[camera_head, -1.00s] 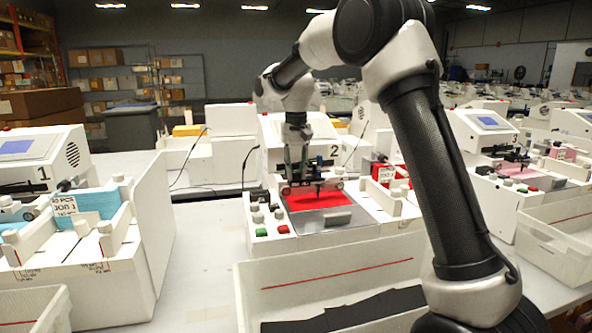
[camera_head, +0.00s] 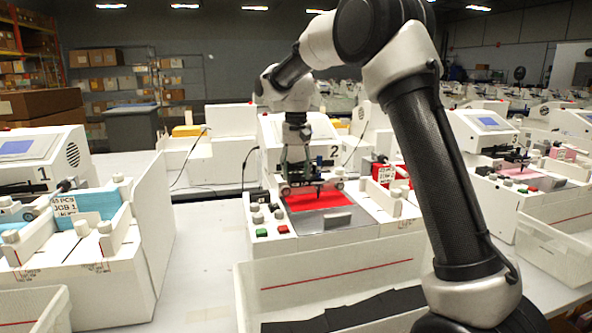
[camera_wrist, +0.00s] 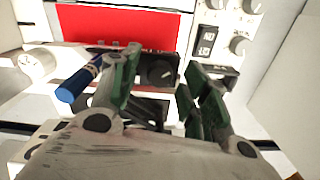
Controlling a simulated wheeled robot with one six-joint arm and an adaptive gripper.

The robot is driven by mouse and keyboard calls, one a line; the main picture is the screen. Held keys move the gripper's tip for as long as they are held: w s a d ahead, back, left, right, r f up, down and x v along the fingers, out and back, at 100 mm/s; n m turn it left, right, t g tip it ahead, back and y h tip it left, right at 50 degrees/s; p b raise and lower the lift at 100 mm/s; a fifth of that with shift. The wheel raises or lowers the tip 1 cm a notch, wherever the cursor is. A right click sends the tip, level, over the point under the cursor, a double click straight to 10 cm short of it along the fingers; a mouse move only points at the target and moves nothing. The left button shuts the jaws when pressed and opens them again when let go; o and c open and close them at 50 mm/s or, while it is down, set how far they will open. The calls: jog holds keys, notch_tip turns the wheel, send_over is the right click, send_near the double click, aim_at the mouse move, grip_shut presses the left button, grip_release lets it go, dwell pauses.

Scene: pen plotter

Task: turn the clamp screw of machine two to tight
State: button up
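Machine two (camera_head: 280,135) stands in the middle of the head view, with a red card (camera_head: 315,201) on its bed. My gripper (camera_head: 296,172) points down at its pen carriage. In the wrist view my gripper (camera_wrist: 160,75) is open, its two green-padded fingers spread apart. A round dark knob (camera_wrist: 160,72), apparently the clamp screw, shows between and just beyond the fingertips. Whether a finger touches it I cannot tell. A blue pen (camera_wrist: 78,84) lies left of the left finger, partly behind it. The red card (camera_wrist: 115,25) also shows there.
White knobs and a black switch (camera_wrist: 204,42) sit right of the fingers. An open white bin (camera_head: 335,271) with dark sheets stands in front of machine two. Machine one (camera_head: 40,155) stands left with blue cards, and another plotter (camera_head: 485,130) stands right.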

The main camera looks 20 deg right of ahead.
aim_at(296, 172)
notch_tip(296, 172, up, 12)
dwell(0.6)
